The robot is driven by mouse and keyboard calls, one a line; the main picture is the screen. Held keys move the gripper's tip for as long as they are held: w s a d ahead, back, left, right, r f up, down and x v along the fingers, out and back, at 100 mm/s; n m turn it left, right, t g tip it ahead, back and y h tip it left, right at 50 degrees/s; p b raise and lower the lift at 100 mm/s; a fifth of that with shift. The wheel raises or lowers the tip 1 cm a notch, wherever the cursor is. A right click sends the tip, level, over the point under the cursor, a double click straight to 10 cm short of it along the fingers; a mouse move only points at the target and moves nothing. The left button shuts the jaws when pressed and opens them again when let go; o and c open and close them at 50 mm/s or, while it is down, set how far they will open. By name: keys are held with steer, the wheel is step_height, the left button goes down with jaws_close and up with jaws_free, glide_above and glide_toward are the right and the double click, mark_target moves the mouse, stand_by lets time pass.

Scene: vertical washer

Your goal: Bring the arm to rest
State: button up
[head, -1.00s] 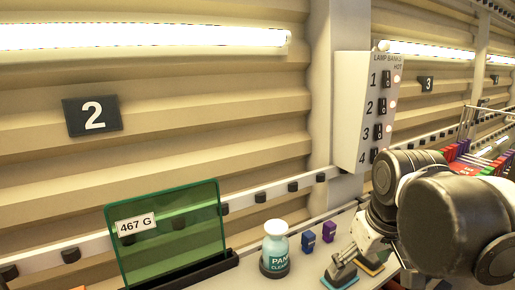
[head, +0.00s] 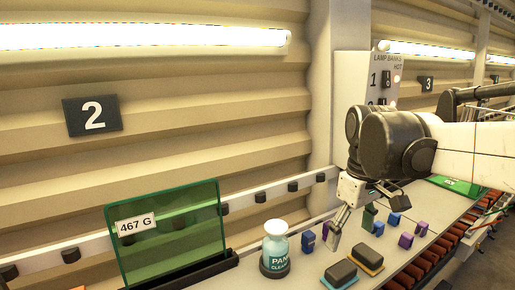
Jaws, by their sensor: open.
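My gripper (head: 352,226) is at the right of the head view, pointing down above the shelf (head: 300,268), with its fingers apart and nothing seen between them. Part of it is hard to make out against the small things behind. My arm reaches in from the right edge. Two dark-topped pads lie in front of and below the gripper: one (head: 341,273) on the left and one with an orange edge (head: 367,257) on the right. Both are clear of the fingers.
A pane cleaner bottle (head: 275,250) stands left of the gripper. A green pane (head: 165,235) labelled 467 G stands further left. Small blue (head: 308,242) and purple (head: 406,240) clips surround the gripper. My arm partly hides the lamp switch panel (head: 372,75) behind.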

mark_target(343, 269)
steer(key=f, duration=0.8)
steer(key=f+p, duration=0.1)
steer(key=f, duration=0.2)
steer(key=shift+w+f, duration=0.35)
steer(key=shift+f, duration=0.05)
